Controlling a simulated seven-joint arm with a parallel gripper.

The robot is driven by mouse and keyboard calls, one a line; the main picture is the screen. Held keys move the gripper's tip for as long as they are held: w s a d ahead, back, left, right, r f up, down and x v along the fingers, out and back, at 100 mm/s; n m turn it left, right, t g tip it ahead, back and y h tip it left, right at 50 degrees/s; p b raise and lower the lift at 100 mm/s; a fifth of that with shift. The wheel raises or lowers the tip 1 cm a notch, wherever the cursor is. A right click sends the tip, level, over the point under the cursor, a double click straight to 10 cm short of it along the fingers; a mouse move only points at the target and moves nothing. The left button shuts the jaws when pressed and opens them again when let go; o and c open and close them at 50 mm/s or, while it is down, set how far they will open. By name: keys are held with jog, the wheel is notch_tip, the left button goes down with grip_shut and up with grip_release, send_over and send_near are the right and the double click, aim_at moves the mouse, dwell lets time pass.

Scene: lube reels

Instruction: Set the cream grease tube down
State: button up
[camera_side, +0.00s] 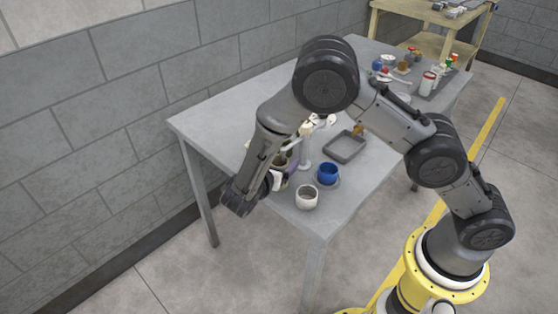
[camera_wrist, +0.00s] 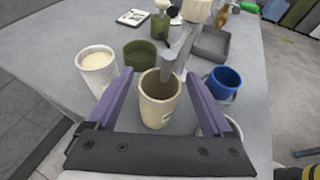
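The cream grease tube (camera_wrist: 158,109) looks like a cream open-topped cylinder. It stands upright on the grey table (camera_wrist: 65,38) in the wrist view, between the purple fingers of my gripper (camera_wrist: 160,80). A strip of table shows between the tube and each finger, so the fingers appear open and not pressing on it. A grey bar (camera_wrist: 178,50) with a pale top slants down to the tube's rim; whether it enters the tube or passes behind it I cannot tell. In the side view my gripper (camera_side: 283,172) is low at the table's near end, and the tube is mostly hidden there.
A white cup (camera_wrist: 97,72) stands left of the tube, a green cup (camera_wrist: 140,54) behind it and a blue cup (camera_wrist: 225,80) to its right. A white cup (camera_side: 307,197) is near the table corner. A grey tray (camera_side: 345,147) lies farther back. The table's left side is clear.

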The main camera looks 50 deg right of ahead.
jog(key=shift+r, duration=0.2)
jog(key=v, duration=1.2)
jog(key=s+d+r+m+g+y, duration=0.45)
jog(key=s+d+r+m, duration=0.45)
jog(key=d, duration=0.3)
jog(key=s+d+r+m+t+y, duration=0.1)
jog(key=s+r+m+t+y, duration=0.1)
jog(key=s+m+y, duration=0.2)
jog(key=s+d+r+m+t+y, duration=0.1)
jog(key=s+r+m+t+y, duration=0.1)
jog(key=s+m, duration=0.7)
jog(key=shift+s+d+r+m+t+y, duration=0.15)
jog(key=shift+d+r+m+t+y, duration=0.25)
jog(key=shift+y, duration=0.55)
